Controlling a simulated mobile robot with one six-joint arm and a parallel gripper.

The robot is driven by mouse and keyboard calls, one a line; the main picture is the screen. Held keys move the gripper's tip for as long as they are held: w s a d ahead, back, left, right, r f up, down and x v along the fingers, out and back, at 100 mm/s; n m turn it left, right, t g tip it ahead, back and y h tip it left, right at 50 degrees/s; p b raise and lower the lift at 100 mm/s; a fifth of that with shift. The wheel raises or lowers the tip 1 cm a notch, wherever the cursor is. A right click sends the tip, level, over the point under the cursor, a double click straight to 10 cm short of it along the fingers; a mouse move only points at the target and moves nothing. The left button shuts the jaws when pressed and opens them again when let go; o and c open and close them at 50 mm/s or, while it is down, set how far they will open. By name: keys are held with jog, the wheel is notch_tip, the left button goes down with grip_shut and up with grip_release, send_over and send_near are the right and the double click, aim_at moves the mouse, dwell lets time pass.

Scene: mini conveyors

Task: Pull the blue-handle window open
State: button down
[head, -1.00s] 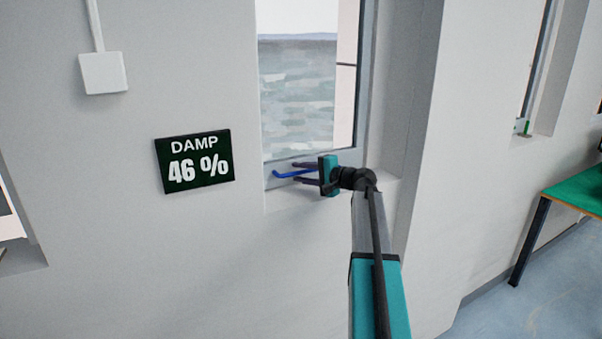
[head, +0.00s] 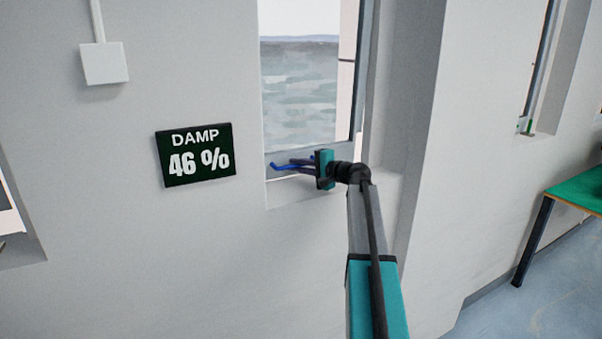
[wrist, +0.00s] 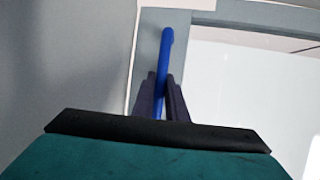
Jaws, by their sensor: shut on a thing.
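The window (head: 300,95) is a tall grey-framed pane set in a recess of the wall, with a blue handle (head: 279,166) at its lower frame. My gripper (head: 292,167) is shut on the blue handle. In the wrist view the dark fingers (wrist: 162,100) stand on both sides of the blue handle (wrist: 164,55), and its far end sticks out beyond them. The window's lower edge stands slightly off its sill in the head view. The part of the handle nearest my gripper's body is hidden.
A black sign reading DAMP 46 % (head: 195,155) hangs on the wall to the left. A white box (head: 104,63) is above it. A second window with a green handle (head: 529,126) and a green-topped table (head: 580,187) are at the right.

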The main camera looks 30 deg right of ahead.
jog(key=w+t+b, duration=0.1)
jog(key=w+b, duration=0.5)
jog(key=w, duration=0.6)
jog(key=shift+w+d+r+n+b, duration=0.25)
jog(key=shift+d+r+n+b, duration=0.1)
jog(key=shift+d+r, duration=0.1)
jog(key=c, duration=1.8)
grip_release()
jog(key=shift+f, duration=0.1)
jog(key=shift+o, duration=0.2)
jog(key=shift+s, duration=0.2)
jog(key=b+v, duration=0.1)
jog(key=v, duration=0.3)
jog(key=b+v, duration=0.1)
jog(key=v, duration=0.4)
jog(key=b+v, duration=0.1)
jog(key=v, duration=0.3)
jog(key=shift+s+d+f, duration=0.25)
jog(key=shift+f, duration=0.1)
